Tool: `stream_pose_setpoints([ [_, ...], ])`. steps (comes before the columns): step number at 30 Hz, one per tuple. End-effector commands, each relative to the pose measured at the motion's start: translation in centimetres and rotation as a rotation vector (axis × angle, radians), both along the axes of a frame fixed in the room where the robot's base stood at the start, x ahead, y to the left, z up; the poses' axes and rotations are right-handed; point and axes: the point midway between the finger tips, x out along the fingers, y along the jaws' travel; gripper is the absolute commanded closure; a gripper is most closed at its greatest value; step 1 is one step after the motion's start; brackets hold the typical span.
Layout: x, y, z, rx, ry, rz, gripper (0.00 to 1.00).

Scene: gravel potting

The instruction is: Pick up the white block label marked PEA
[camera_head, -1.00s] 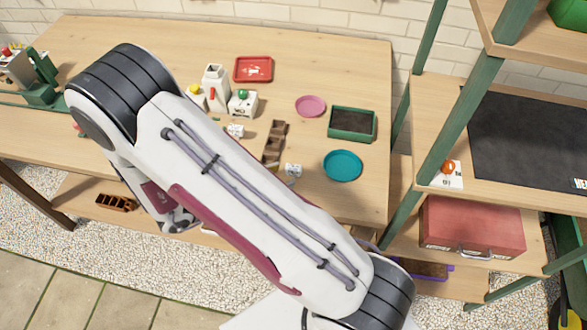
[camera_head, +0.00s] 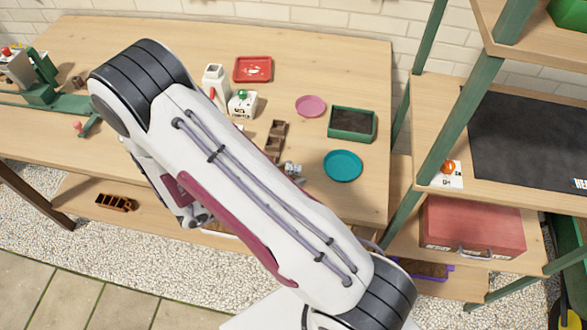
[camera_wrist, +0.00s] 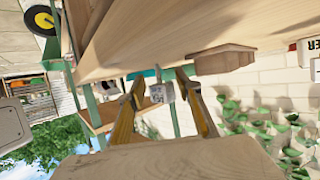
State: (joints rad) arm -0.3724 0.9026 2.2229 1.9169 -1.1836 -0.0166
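My arm covers most of the gripper there. Another white block (camera_head: 240,128) shows only partly past the arm's edge.
A brown divided seed tray (camera_head: 275,140) lies just behind the block. The teal saucer (camera_head: 343,166), pink saucer (camera_head: 310,106), green planter (camera_head: 351,124), red tray (camera_head: 253,69) and white containers (camera_head: 242,104) stand around. The table's front right is bare.

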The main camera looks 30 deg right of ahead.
Motion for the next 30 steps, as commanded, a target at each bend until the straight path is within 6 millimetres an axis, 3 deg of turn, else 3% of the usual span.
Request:
stream_pose_setpoints([
  [17,0.0,0.0,0.2,0.0,-0.001,0.0,0.85],
  [30,0.0,0.0,3.3,0.0,-0.002,-0.001,0.85],
])
